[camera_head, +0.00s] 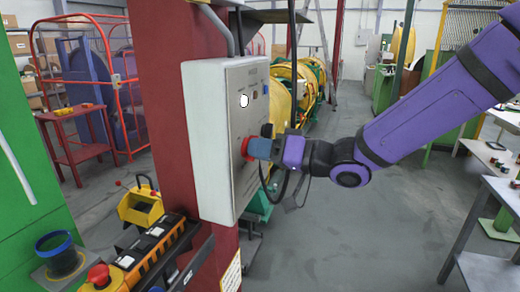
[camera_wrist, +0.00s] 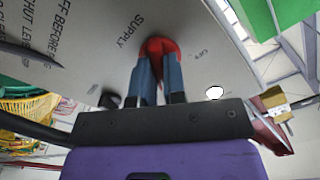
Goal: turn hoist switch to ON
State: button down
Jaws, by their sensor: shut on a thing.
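A pale grey switch box (camera_head: 212,140) is fixed to a red column. My gripper (camera_head: 252,147) reaches in from the right, its blue fingers shut on a red knob (camera_head: 245,147) on the box's front panel. The wrist view shows the red knob (camera_wrist: 160,46) between the two fingers (camera_wrist: 160,80). The word "SUPPLY" is printed beside it; no label reading hoist is legible. The knob's pointer is hidden, so its setting cannot be told. A black knob (camera_head: 266,130) sits close by on the panel, also in the wrist view (camera_wrist: 108,99). A white round lamp (camera_head: 244,101) is higher up.
A green cabinet (camera_head: 25,150) stands at the left edge. A grey table (camera_head: 500,200) is at the right. The floor between is clear.

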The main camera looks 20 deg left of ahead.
jog(key=shift+m, duration=0.8)
jog(key=c, duration=1.2)
grip_release()
jog(key=shift+d, duration=0.15)
jog(key=d, duration=1)
jog(key=shift+s+d, duration=0.3)
jog(key=shift+s, duration=0.1)
jog(key=shift+w, duration=0.1)
